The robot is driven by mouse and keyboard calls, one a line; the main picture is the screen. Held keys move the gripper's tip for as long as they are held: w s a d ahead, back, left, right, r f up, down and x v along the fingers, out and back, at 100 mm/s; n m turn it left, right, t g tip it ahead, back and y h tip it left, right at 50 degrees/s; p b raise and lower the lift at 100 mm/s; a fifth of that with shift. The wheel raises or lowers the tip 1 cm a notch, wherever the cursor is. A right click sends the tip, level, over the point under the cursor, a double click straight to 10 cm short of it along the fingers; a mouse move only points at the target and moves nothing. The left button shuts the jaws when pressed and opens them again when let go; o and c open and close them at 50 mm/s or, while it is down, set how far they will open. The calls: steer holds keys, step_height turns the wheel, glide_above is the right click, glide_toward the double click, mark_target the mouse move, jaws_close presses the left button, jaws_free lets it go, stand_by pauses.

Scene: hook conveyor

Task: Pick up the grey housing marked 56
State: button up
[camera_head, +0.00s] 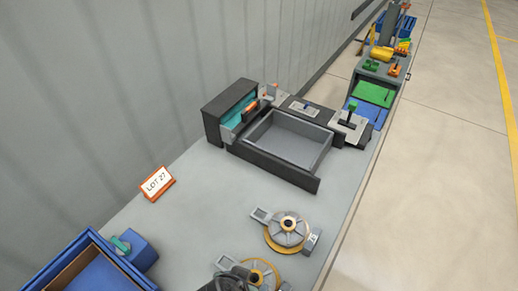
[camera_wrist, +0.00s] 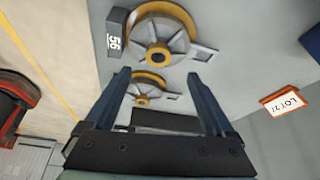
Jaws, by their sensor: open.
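The grey housing marked 56 (camera_wrist: 172,42) is a round ribbed body with an ochre ring, a dark block bearing the white number and a grey tab opposite. It lies at the top of the wrist view, beyond my fingertips. In the head view it is the lower housing (camera_head: 262,272), partly hidden by my gripper (camera_head: 232,280) and cut by the frame edge. My gripper (camera_wrist: 157,75) is open and empty. A second similar housing (camera_head: 288,229) lies beside it; it also shows between my fingers in the wrist view (camera_wrist: 147,85), its mark unreadable.
The grey table (camera_head: 205,215) holds a LOT 27 sign (camera_head: 157,184), a blue crate (camera_head: 45,281) at lower left and a dark-walled tray (camera_head: 275,174) behind the housings. A bench with coloured parts (camera_head: 378,72) stands farther back. Floor lies right of the table edge.

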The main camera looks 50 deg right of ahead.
mark_target(254, 277)
steer(key=x, duration=0.2)
steer(key=shift+d+f, duration=0.15)
steer(key=shift+f, duration=0.2)
steer(key=shift+p+x, duration=0.7)
steer(key=shift+x, duration=1.95)
steer(key=shift+d, duration=0.15)
steer(key=shift+c, duration=0.3)
jaws_close()
steer(key=shift+r, duration=0.1)
